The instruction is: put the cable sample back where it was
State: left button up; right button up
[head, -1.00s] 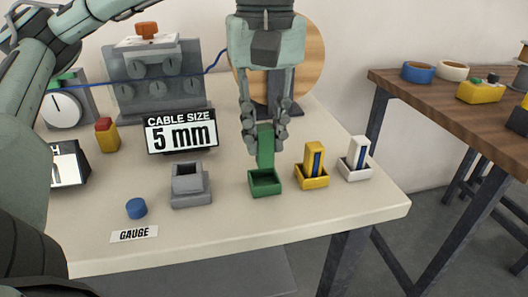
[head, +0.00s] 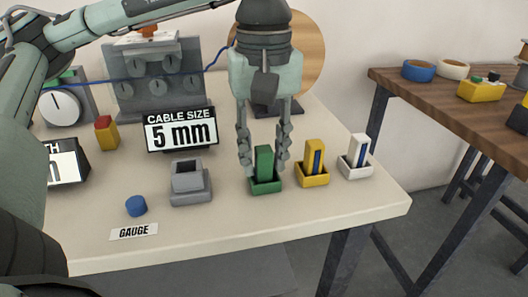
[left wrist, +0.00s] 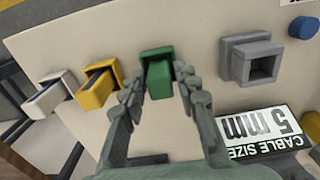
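The green cable sample (head: 264,161) stands upright in its green holder (head: 266,187) on the table. In the left wrist view, the sample (left wrist: 158,78) shows from above, within the holder (left wrist: 156,54). My left gripper (head: 264,158) is open, with one finger on each side of the sample and a gap visible on both sides. In the left wrist view, its fingers (left wrist: 160,88) are also spread around the sample. My right gripper is not in view.
A yellow sample (head: 314,158) and a white sample (head: 358,150) stand in holders to the right. An empty grey holder (head: 189,184), a blue cylinder (head: 136,206) and a "5 mm" sign (head: 181,130) are left. A wooden table (head: 440,85) stands at right.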

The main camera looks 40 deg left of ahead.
aim_at(265, 149)
pick_arm(q)
jog(key=shift+o, duration=0.5)
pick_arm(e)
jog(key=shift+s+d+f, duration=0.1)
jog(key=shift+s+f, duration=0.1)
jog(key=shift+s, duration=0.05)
pick_arm(q)
jog(key=shift+r, duration=0.45)
notch_tip(265, 149, up, 9)
jog(key=shift+f+p, duration=0.1)
jog(key=shift+p, duration=0.2)
notch_tip(265, 149, up, 3)
jog(key=shift+f+p, duration=0.15)
jog(key=shift+p, duration=0.4)
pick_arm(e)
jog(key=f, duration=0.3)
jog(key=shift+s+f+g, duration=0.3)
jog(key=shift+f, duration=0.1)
